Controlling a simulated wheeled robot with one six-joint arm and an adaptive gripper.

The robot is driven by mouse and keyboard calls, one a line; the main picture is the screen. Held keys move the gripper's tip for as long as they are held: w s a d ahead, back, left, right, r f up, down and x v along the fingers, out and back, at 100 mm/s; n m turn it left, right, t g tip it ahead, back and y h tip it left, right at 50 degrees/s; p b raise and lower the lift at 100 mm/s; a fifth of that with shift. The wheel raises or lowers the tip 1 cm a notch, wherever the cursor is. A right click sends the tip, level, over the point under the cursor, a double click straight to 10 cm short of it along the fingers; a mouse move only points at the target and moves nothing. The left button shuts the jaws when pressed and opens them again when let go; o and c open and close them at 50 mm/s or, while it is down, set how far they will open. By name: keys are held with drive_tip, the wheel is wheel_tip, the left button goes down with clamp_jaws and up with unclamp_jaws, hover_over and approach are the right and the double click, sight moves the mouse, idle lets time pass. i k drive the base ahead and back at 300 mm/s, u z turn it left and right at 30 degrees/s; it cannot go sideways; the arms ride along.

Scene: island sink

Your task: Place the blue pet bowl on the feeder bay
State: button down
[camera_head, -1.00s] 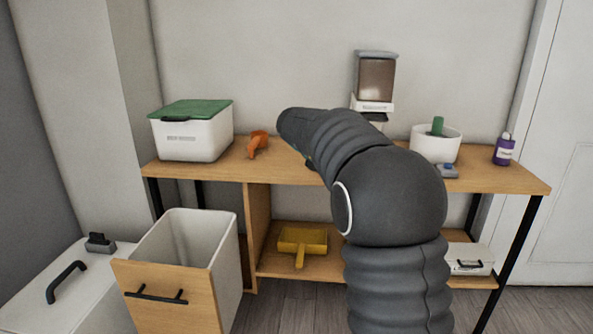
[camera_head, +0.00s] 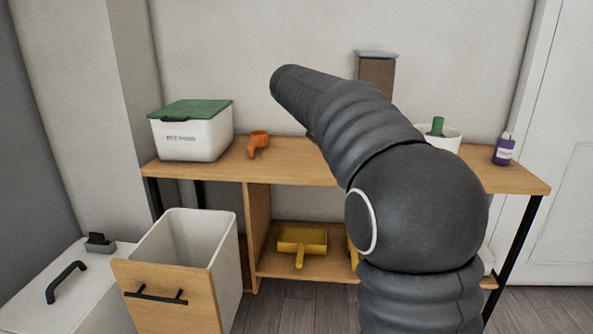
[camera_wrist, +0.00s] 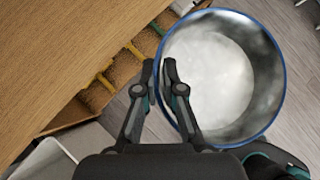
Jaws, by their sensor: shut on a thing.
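The blue pet bowl (camera_wrist: 262,125) shows in the wrist view, with a blue rim and a shiny, pale metallic inside that looks empty. My gripper (camera_wrist: 160,70) is shut on the bowl's left rim, and the bowl hangs out past the table edge above the floor. The head view shows neither bowl nor gripper; my arm hides them. The brown food dispenser (camera_head: 376,74) stands at the back of the table in the head view. Its lower part and the feeder bay are hidden behind my arm.
On the wooden table (camera_head: 300,172) are a white bin with green lid (camera_head: 190,137), an orange scoop (camera_head: 258,142), a white pot (camera_head: 449,143) and a purple bottle (camera_head: 503,150). A yellow dustpan (camera_head: 302,241) lies below. An open drawer (camera_head: 168,295) stands front left.

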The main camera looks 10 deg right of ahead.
sight(298, 169)
drive_tip(key=z, duration=0.05)
drive_tip(key=i, duration=1)
drive_tip(key=u, duration=0.05)
